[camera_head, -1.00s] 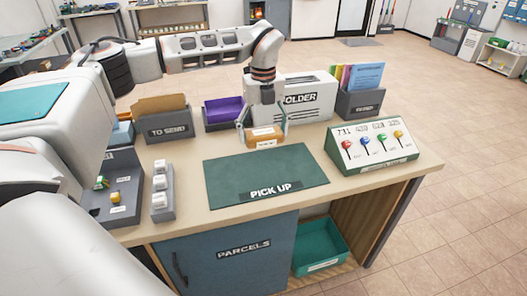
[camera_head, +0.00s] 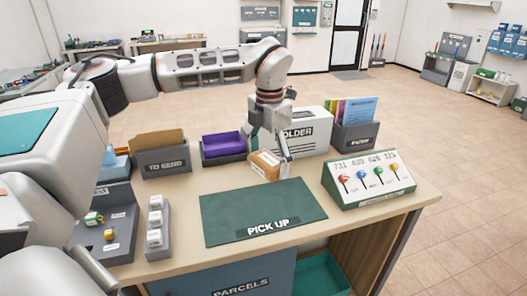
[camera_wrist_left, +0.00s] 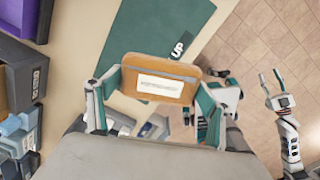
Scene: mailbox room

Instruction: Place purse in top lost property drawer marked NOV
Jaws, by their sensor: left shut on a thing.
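A tan-orange purse-like item (camera_head: 264,165) with a white label is between the fingers of my left gripper (camera_head: 268,150), just behind the green mat. In the left wrist view the item (camera_wrist_left: 158,68) spans between the two fingers of the left gripper (camera_wrist_left: 155,92), which is shut on it. Its label is too small to read. My right gripper (camera_wrist_left: 273,87) shows only in the left wrist view, over the floor, with its fingers apart and empty. I cannot make out a drawer marked NOV.
The desk holds a green PICK UP mat (camera_head: 225,210), a TO SEND box (camera_head: 163,160), a purple-lined tray (camera_head: 222,150), a white HOLDER box (camera_head: 315,130), a dark folder box (camera_head: 358,137) and a key panel (camera_head: 368,180). Open floor (camera_head: 460,170) lies to the right.

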